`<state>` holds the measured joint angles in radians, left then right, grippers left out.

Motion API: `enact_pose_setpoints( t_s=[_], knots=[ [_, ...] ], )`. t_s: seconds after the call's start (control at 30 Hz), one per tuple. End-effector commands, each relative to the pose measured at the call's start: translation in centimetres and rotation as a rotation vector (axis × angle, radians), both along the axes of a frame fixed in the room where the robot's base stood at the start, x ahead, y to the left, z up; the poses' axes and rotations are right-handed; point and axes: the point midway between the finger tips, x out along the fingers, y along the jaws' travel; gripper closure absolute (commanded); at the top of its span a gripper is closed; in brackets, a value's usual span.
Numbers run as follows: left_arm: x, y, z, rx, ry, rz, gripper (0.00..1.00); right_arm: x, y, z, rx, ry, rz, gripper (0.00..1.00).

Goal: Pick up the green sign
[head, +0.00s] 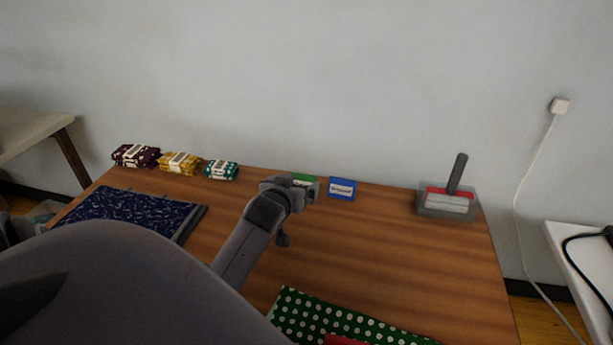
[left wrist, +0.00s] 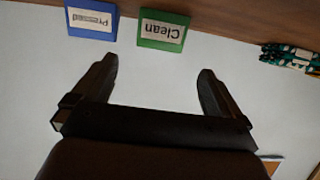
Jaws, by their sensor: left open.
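The green sign (head: 305,179) stands at the back edge of the wooden table, partly hidden behind my left gripper in the head view. In the left wrist view the green sign (left wrist: 162,30) shows upside down with a white label reading "Clean". My left gripper (head: 300,190) reaches toward it. In the left wrist view the left gripper's fingers (left wrist: 158,80) are spread apart with nothing between them, and the sign lies beyond the fingertips. My right gripper is not in view.
A blue sign (head: 341,188), labelled "Pressed" in the wrist view (left wrist: 92,18), stands close beside the green one. Folded fabric bundles (head: 180,163) lie to the left. A grey tray (head: 447,205) with a dark handle stands right. Dotted green cloth (head: 340,320) lies in front.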

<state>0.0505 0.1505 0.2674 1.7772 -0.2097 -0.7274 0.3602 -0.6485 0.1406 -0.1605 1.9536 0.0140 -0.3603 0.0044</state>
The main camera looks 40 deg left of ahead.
Motion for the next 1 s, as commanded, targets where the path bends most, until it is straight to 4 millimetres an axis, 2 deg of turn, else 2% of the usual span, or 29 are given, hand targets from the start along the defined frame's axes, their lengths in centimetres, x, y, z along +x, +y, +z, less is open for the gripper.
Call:
enact_pose_setpoints(
  t_s=[0.37,0.7,1.0],
  knots=[
    [2.1,1.1,-0.9,0.000,0.000,0.000,0.00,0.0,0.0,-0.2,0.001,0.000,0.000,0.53],
    [5.3,2.7,-2.2,0.001,0.000,0.000,0.00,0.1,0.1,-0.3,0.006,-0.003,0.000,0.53],
    [6.0,3.0,-2.5,0.000,0.000,-0.001,0.00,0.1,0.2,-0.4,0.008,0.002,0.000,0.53]
  ],
)
